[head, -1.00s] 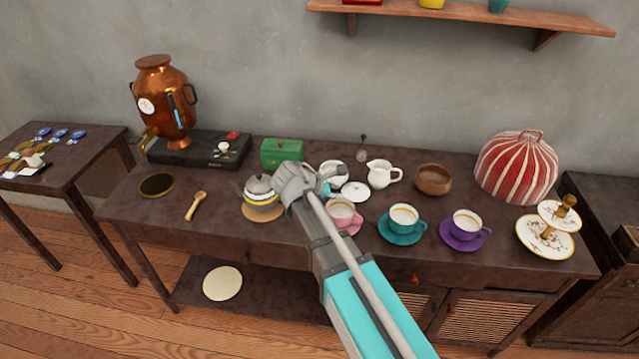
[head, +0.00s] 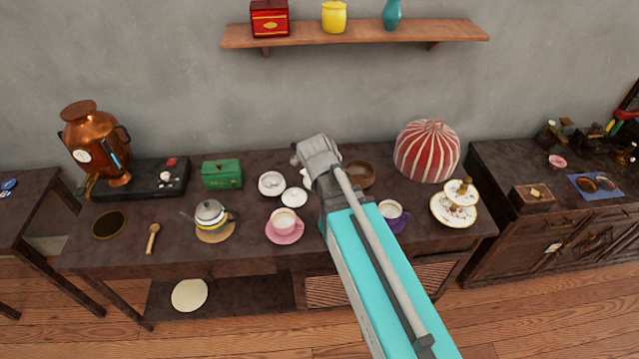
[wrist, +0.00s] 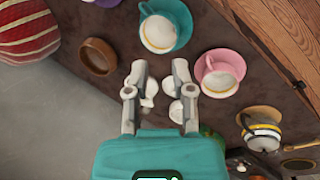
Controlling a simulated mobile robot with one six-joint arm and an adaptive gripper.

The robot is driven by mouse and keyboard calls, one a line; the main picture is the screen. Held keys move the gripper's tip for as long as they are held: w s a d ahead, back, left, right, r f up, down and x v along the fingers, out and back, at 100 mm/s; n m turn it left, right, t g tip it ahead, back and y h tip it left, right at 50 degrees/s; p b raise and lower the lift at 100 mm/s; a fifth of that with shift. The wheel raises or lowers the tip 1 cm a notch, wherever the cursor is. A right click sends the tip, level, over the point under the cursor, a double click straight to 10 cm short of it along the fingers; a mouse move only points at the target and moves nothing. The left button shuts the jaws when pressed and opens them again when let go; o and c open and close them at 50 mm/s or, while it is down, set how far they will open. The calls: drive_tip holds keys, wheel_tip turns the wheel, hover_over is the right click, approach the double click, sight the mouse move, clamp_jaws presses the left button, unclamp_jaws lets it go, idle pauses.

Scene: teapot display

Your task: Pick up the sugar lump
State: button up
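I cannot make out a single sugar lump. A small white bowl (head: 271,183) stands behind the pink cup (head: 284,222), with something pale inside that is too small to tell. A white lid (head: 294,197) lies beside it. In the wrist view, my gripper (wrist: 157,92) is open, its two fingers apart with nothing held between them. It is above the table. The white creamer (wrist: 150,88) shows between the fingers, and the white bowl (wrist: 176,111) is partly hidden by the right finger. In the head view my arm hides the teal cup, seen in the wrist view (wrist: 160,32).
A teapot (head: 211,214), a green box (head: 222,174) and a copper urn (head: 92,140) stand to the left. A brown bowl (head: 360,175), a striped cosy (head: 427,152), a purple cup (head: 390,209) and a tiered stand (head: 455,207) are right. A shelf (head: 350,34) hangs above.

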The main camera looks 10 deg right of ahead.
drive_tip(key=s+d+r+m+y+p, duration=0.1)
drive_tip(key=s+d+r+m+p, duration=0.1)
drive_tip(key=r+m+p, duration=0.1)
drive_tip(key=s+d+r+m+g+y+p, duration=0.1)
drive_tip(key=s+d+r+m+y+p, duration=0.1)
drive_tip(key=s+r+m+p, duration=0.1)
wheel_tip(320, 180, up, 3)
drive_tip(key=shift+s+d+m+p, duration=0.3)
drive_tip(key=shift+d+m+p, duration=0.15)
drive_tip(key=shift+p, duration=0.7)
drive_tip(key=shift+s+a, duration=0.1)
drive_tip(key=shift+a, duration=0.05)
